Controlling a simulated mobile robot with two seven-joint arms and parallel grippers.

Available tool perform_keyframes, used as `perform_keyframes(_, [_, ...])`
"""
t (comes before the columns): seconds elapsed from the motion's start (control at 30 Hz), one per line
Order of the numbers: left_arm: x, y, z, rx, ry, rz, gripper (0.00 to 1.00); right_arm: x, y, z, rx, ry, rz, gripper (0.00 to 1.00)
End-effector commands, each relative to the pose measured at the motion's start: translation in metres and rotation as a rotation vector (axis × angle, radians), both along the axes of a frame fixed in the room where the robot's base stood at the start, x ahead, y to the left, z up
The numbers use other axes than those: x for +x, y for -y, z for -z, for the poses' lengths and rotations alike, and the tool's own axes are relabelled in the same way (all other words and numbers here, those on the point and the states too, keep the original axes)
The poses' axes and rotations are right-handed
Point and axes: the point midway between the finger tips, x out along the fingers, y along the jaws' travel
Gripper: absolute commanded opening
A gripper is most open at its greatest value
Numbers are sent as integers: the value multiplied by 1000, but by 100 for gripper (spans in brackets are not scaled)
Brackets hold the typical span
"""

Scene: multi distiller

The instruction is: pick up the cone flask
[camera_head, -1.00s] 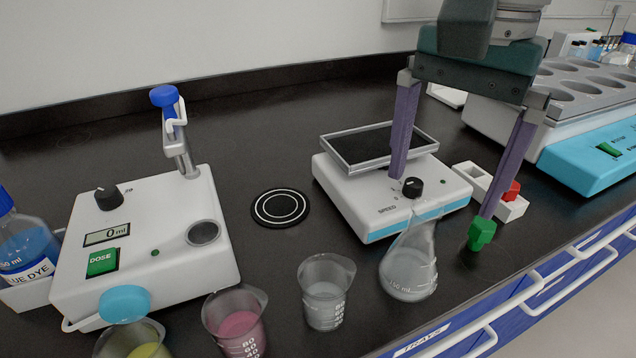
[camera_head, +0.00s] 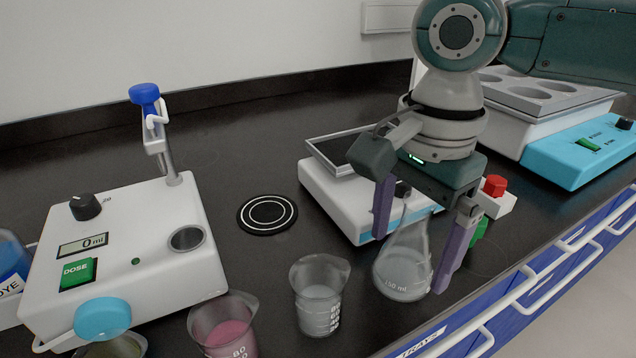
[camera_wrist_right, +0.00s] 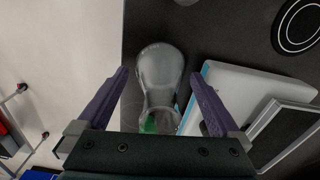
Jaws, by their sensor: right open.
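The cone flask (camera_head: 403,270) is clear glass with pale liquid and stands upright on the black bench, near its front edge. My right gripper (camera_head: 412,252) is open, its purple fingers pointing down, one on each side of the flask's neck in the head view. In the right wrist view the flask (camera_wrist_right: 160,72) shows between and beyond the two open fingers (camera_wrist_right: 160,85), with visible gaps on both sides. My left gripper is not in view.
A beaker of clear liquid (camera_head: 319,300) stands left of the flask, then a beaker of pink liquid (camera_head: 224,330). A stirrer-like device (camera_head: 325,195) is close behind the flask. A green object (camera_head: 480,229) is just right of the fingers. A dosing machine (camera_head: 130,245) stands at left.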

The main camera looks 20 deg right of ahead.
Motion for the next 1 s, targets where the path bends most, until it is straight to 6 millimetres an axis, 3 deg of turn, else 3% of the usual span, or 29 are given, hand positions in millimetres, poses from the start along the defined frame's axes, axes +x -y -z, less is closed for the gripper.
perform_keyframes(0.27, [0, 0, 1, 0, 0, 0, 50, 0, 0, 3, 0, 1, -1, 99])
perform_keyframes(1.0, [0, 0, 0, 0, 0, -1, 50, 0, 0, 2, 0, 1, -1, 16])
